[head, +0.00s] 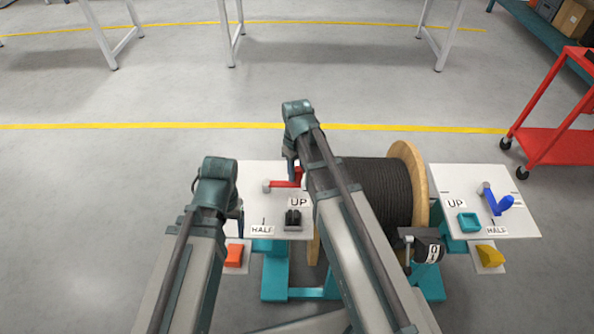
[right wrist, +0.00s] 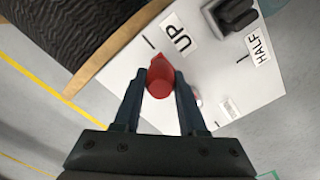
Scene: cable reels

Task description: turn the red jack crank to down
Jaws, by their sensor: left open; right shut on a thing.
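The red jack crank (head: 284,184) is on the white panel left of the reel, its arm reaching right from a grey hub (head: 267,187). My right gripper (right wrist: 163,82) is shut on the crank's red handle (right wrist: 160,75), near a tick mark and the UP label (right wrist: 182,40). The UP label (head: 298,202) and HALF label (head: 262,230) also show in the head view. No DOWN label is readable. My right forearm hides part of the panel and reel. My left gripper (head: 240,222) hangs open and apart from the crank, by the panel's left part.
A black cable reel (head: 380,190) with wooden flanges sits on a teal stand (head: 280,275). A second white panel (head: 520,218) on the right has a blue crank (head: 500,202). An orange wedge (head: 234,256) is below my left gripper. A red cart (head: 550,145) stands far right.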

